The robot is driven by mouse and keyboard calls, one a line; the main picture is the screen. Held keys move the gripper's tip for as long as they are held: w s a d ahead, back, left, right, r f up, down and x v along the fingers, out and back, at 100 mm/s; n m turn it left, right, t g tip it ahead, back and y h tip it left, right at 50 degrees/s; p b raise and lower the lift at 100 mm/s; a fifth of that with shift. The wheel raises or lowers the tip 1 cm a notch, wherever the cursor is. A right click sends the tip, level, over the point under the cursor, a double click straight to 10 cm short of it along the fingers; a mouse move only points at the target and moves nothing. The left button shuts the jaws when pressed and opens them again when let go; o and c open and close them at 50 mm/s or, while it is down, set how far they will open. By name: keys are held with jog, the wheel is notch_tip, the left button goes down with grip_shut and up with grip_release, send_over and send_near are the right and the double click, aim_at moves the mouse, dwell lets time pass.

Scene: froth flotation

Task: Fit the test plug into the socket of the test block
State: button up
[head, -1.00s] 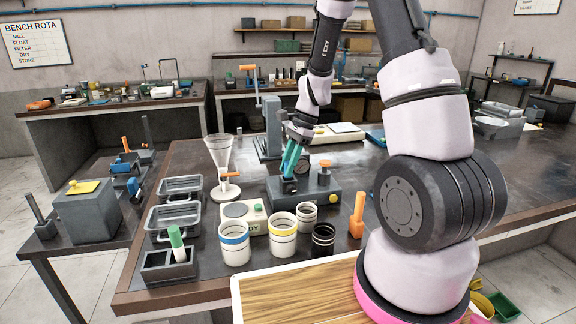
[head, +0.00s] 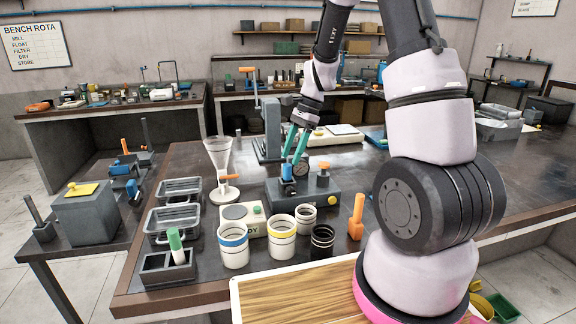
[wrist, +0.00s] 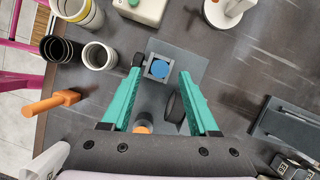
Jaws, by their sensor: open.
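The test block (head: 325,196) is a dark grey block with an orange knob and a round gauge, on the bench. A blue plug (head: 287,171) stands in the raised square socket at its left end. In the wrist view the plug's round blue top (wrist: 159,69) sits inside the square socket collar (wrist: 149,73). Whether it is fully seated cannot be told. My gripper (head: 292,160) has teal fingers and is open just above the plug. In the wrist view my gripper (wrist: 160,80) has its fingers spread on either side of the socket, holding nothing.
Several banded cups, including a blue-banded one (head: 233,246), stand in front of the block. An orange-handled tool (head: 356,217) stands to its right. A funnel stand (head: 219,160) and a cream box (head: 243,218) are to its left. The bench farther right is clear.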

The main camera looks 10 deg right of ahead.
jog(key=s+d+r+n+t, duration=0.1)
jog(key=s+r+n, duration=0.15)
jog(key=r, duration=0.35)
jog(key=s+d+r+n+t+h, duration=0.1)
jog(key=s+r+t, duration=0.15)
jog(key=r, duration=0.45)
jog(key=s+d+r+n+t, duration=0.1)
jog(key=s+r+n, duration=0.1)
jog(key=s+r, duration=0.3)
jog(key=s+d+r+n+t+h, duration=0.1)
jog(key=s+r+n+t, duration=0.3)
jog(key=s, duration=0.5)
notch_tip(320, 180, up, 3)
jog(key=shift+s+f+n, duration=0.2)
jog(key=shift+s+n, duration=0.1)
jog(key=shift+n, duration=0.45)
